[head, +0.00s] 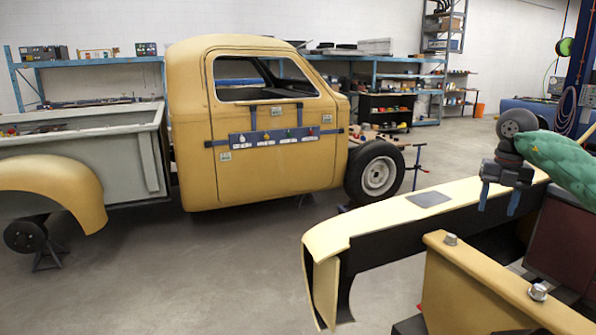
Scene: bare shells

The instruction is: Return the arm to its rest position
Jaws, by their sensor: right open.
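My right arm comes in from the right edge, with a green quilted cover on it. My right gripper (498,205) points down in front of the long yellow body panel (372,215). Its two blue fingers are apart, with nothing seen between them. I cannot tell whether the fingertips touch the panel. A flat grey patch (428,198) lies on the panel's top, left of the gripper and apart from it. My left gripper is not in view.
A second yellow panel (480,275) with metal knobs stands at the front right. A yellow truck cab (265,175) with a blue strip (274,137) on its door and a bare wheel (378,174) stands behind. Shelves line the wall. The grey floor (200,285) at front left is clear.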

